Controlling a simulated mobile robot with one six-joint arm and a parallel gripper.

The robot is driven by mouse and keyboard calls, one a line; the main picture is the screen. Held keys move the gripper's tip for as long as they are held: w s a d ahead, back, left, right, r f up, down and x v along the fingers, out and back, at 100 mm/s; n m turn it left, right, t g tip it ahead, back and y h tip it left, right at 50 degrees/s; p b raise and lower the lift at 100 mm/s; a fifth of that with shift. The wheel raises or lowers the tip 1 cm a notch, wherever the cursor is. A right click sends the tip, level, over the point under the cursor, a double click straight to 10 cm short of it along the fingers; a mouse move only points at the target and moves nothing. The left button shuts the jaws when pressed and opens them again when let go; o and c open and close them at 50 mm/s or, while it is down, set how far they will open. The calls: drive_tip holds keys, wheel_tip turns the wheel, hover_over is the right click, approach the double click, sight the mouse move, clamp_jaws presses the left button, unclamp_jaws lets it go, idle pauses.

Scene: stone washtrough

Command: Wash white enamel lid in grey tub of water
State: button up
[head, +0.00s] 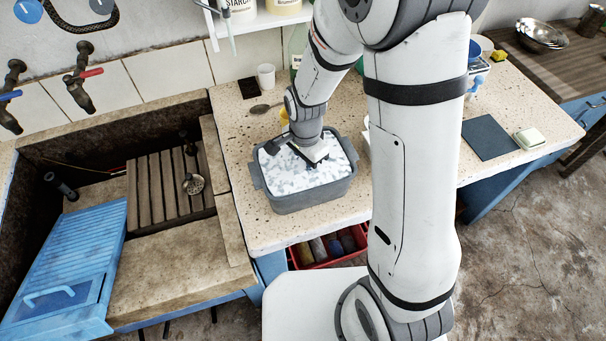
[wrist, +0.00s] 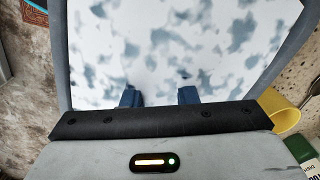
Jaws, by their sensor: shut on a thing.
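The grey tub (head: 308,197) stands on the speckled counter, filled with water under patchy white suds (head: 290,178). My gripper (head: 312,158) reaches down into the tub from above. In the wrist view, the two blue fingers of my gripper (wrist: 159,97) stand a little apart and their tips go into the suds (wrist: 170,50). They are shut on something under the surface. I cannot make out the white enamel lid itself; what the fingers hold is hidden by the suds.
A yellow item (wrist: 279,109) stands close beside the tub. Behind are a white cup (head: 266,77) and a spoon (head: 265,107). The stone trough (head: 180,270) with a wooden rack (head: 160,190) lies left. A dark mat (head: 490,138) and a soap block (head: 529,139) lie right.

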wheel_tip(320, 180, up, 10)
drive_tip(key=p, duration=0.6)
idle(0.4)
idle(0.7)
wheel_tip(320, 180, up, 4)
drive_tip(key=p, duration=0.3)
